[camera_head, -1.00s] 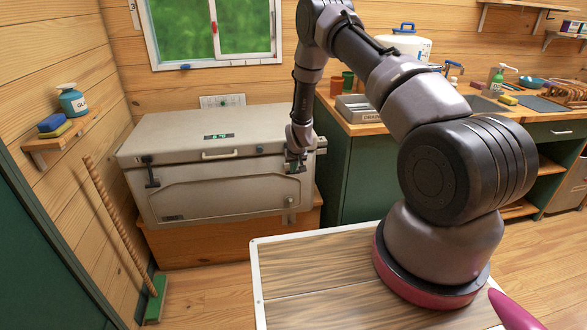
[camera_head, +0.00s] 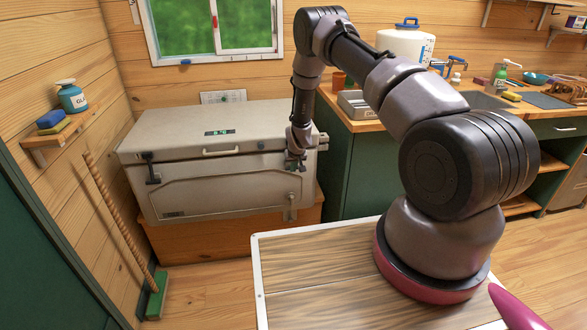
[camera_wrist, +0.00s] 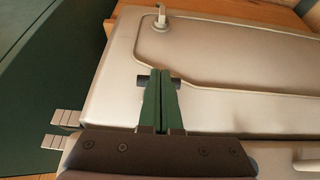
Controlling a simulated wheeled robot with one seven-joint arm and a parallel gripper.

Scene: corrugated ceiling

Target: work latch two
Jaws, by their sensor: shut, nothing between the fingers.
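A beige cooler chest (camera_head: 225,188) with its lid down stands against the back wall. Its left dark latch (camera_head: 152,170) hangs down the front at the left end. At the right front end, the dark ends of the other latch (camera_wrist: 173,83) show on both sides of my fingers in the wrist view; its middle is hidden behind them. My gripper (camera_head: 297,165) is in front of the chest's right front end, just below the lid edge. In the wrist view my green gripper fingers (camera_wrist: 160,105) are together and empty. Whether they touch the latch cannot be told.
A drain fitting (camera_wrist: 160,20) sits low on the chest's front. A lid handle (camera_head: 221,153) is at mid-front. The green counter (camera_head: 365,175) stands close on the right. A wooden plinth (camera_head: 215,240) carries the chest. Floor at the front left is clear except a broom (camera_head: 155,295).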

